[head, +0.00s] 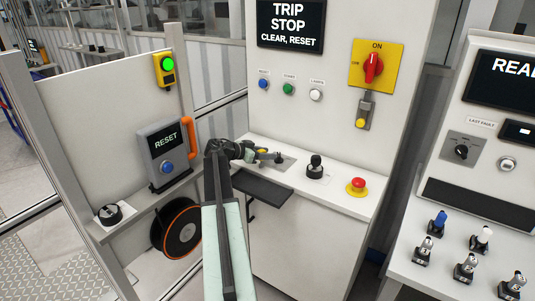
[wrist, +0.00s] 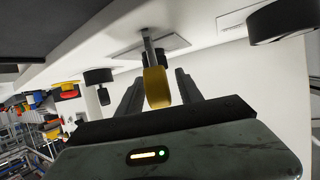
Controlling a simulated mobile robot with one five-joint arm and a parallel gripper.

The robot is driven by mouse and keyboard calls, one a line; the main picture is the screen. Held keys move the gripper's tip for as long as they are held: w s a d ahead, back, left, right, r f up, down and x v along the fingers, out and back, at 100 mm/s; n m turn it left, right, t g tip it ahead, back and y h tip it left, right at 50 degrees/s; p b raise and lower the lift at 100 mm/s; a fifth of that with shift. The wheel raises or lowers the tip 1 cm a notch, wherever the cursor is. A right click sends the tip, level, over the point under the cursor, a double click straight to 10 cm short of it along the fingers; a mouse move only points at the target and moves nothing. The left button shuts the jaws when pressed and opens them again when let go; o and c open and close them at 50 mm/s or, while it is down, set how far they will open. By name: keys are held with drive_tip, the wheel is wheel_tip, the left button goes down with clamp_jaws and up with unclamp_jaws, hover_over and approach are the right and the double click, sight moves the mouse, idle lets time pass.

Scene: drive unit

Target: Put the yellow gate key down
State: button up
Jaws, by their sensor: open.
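The yellow gate key (wrist: 156,88) has its yellow head between the two fingers of my gripper (wrist: 159,92) in the wrist view. The fingers stand apart, with a gap beside the key head. The key's metal shaft reaches to a small grey plate (wrist: 166,45) on the white ledge; I cannot tell whether it is seated in it or only touching. In the head view my gripper (head: 266,155) is over the ledge at that plate (head: 284,160). A bit of the key's yellow (head: 262,151) shows there, partly hidden by my gripper.
A black knob (head: 315,166) and a red stop button (head: 358,185) stand on the ledge to the right. A dark shelf (head: 262,188) juts out in front. The RESET box with its orange handle (head: 188,136) is at left. A red rotary switch (head: 373,67) is above.

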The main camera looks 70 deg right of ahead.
drive_tip(key=p+v, duration=0.4)
drive_tip(key=v, duration=0.7)
drive_tip(key=shift+w+a, duration=0.2)
